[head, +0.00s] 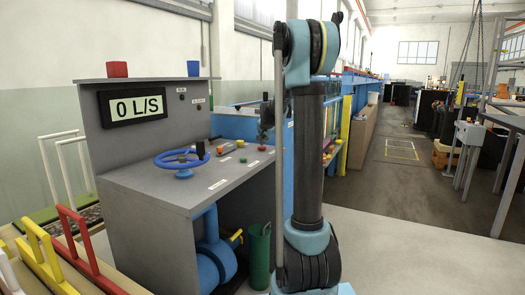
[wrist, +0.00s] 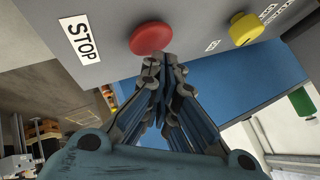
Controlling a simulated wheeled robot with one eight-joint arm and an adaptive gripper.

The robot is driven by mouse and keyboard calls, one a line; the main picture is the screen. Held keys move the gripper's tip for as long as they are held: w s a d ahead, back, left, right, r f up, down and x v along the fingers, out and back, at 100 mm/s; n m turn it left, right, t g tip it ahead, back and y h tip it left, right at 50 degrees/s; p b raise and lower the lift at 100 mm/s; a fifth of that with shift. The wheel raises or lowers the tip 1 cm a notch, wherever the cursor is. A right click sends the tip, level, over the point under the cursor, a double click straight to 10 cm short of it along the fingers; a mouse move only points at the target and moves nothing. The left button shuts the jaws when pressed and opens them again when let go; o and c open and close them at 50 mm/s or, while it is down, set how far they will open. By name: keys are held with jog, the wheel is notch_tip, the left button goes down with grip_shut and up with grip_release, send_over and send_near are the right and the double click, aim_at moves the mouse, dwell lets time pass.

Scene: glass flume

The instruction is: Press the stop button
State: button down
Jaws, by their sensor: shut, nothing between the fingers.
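The red stop button (wrist: 151,39) is a round knob beside a white STOP label (wrist: 79,38) on the grey console panel in the wrist view. In the head view a small red button (head: 262,147) shows at the console's right end. My gripper (wrist: 153,64) is shut and empty, its fingertips close to the lower edge of the red button in the wrist picture. I cannot tell if they touch it. In the head view my gripper (head: 266,114) is above the console's right end, partly hidden by my arm.
The grey console (head: 155,165) carries a display (head: 133,105) reading 0 L/S, a blue handwheel (head: 182,162) and several small buttons. A yellow button (wrist: 243,28) is right of the red one in the wrist view. A green bin (head: 259,255) stands below the console.

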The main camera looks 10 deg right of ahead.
jog(key=shift+r, duration=0.4)
jog(key=shift+r, duration=0.1)
notch_tip(320, 180, up, 6)
jog(key=shift+f, duration=0.1)
dwell(0.6)
jog(key=shift+s, duration=0.1)
jog(key=s+f+n+g, duration=0.2)
jog(key=s+f, duration=0.2)
jog(key=s, duration=1.1)
jog(key=s+f+n+g, duration=0.2)
jog(key=s+f+n, duration=0.15)
jog(key=s, duration=1.25)
jog(key=s+f+n+g, duration=0.1)
jog(key=s+f+n, duration=0.1)
jog(key=s+f, duration=0.6)
jog(key=s+f+n+g, duration=0.1)
jog(key=s+f+g, duration=0.1)
jog(key=s+f, duration=0.7)
jog(key=s, duration=0.8)
jog(key=shift+a+n, duration=0.3)
jog(key=shift+n, duration=0.05)
